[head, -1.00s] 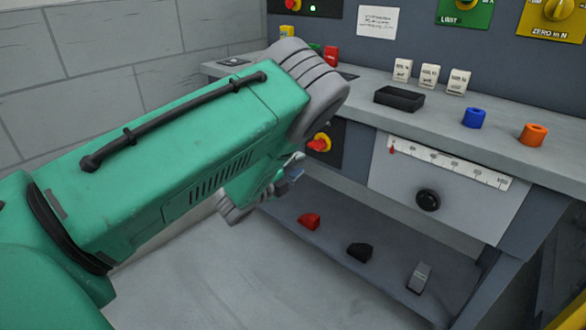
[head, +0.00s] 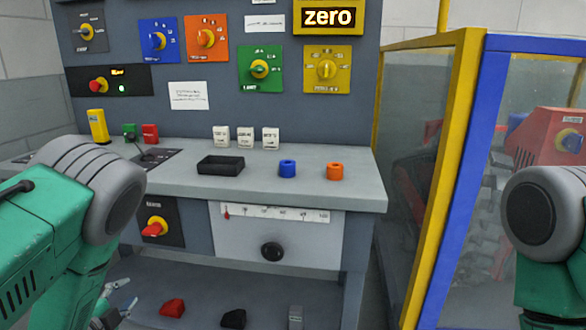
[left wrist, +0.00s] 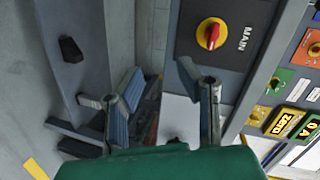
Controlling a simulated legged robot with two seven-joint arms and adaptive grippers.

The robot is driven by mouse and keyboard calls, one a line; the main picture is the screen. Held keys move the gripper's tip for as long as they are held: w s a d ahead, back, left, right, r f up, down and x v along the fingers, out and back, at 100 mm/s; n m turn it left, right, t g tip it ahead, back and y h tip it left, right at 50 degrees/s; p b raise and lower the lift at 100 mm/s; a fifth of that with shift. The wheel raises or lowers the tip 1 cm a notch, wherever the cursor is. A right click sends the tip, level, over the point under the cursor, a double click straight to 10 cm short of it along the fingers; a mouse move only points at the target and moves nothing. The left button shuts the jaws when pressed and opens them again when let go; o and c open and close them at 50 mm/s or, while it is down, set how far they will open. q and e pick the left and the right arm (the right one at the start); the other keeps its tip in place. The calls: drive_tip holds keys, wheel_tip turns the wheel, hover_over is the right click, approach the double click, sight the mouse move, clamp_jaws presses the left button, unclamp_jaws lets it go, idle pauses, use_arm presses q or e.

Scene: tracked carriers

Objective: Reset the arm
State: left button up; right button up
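My left gripper (head: 122,305) shows in part at the lower left of the head view, below my green arm. In the left wrist view its two fingers (left wrist: 162,78) stand apart with nothing gripped between them. A red knob on a yellow base (left wrist: 211,34), labelled MAIN, is ahead and right of the fingers, apart from them. A similar red and yellow knob (head: 155,227) is under the bench in the head view. My right arm shows at the right edge; its gripper is out of view. A red machine (head: 548,140) stands behind clear panels; its details are unclear.
The bench (head: 350,183) carries a black tray (head: 220,166), a blue ring (head: 287,168), an orange ring (head: 334,171) and small white blocks. A panel above has coloured dials and a "zero" display (head: 328,17). A yellow and blue framed enclosure (head: 455,150) is at the right.

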use_arm(q)
drive_tip(key=s+d+f+n+g+p, duration=0.2)
drive_tip(key=s+d+f+n+g, duration=0.15)
drive_tip(key=s, duration=0.45)
drive_tip(key=s+d+f+n+g+p, duration=0.3)
drive_tip(key=s+f+n+g, duration=0.15)
drive_tip(key=s, duration=0.45)
drive_tip(key=s+d+n+g+p, duration=0.1)
drive_tip(key=s+d+n+g, duration=0.2)
drive_tip(key=s, duration=0.5)
drive_tip(key=s+d+r+n+g+p, duration=0.1)
drive_tip(key=s+d+n+g, duration=0.1)
drive_tip(key=s, duration=0.6)
drive_tip(key=shift+d+r+n+g+h, duration=0.35)
drive_tip(key=shift+d+g, duration=0.45)
drive_tip(key=shift+d, duration=0.35)
use_arm(e)
wheel_tip(320, 180, up, 9)
drive_tip(key=shift+f, duration=0.15)
use_arm(q)
drive_tip(key=shift+w, duration=0.15)
drive_tip(key=shift+a, duration=0.1)
use_arm(e)
drive_tip(key=shift+w, duration=0.1)
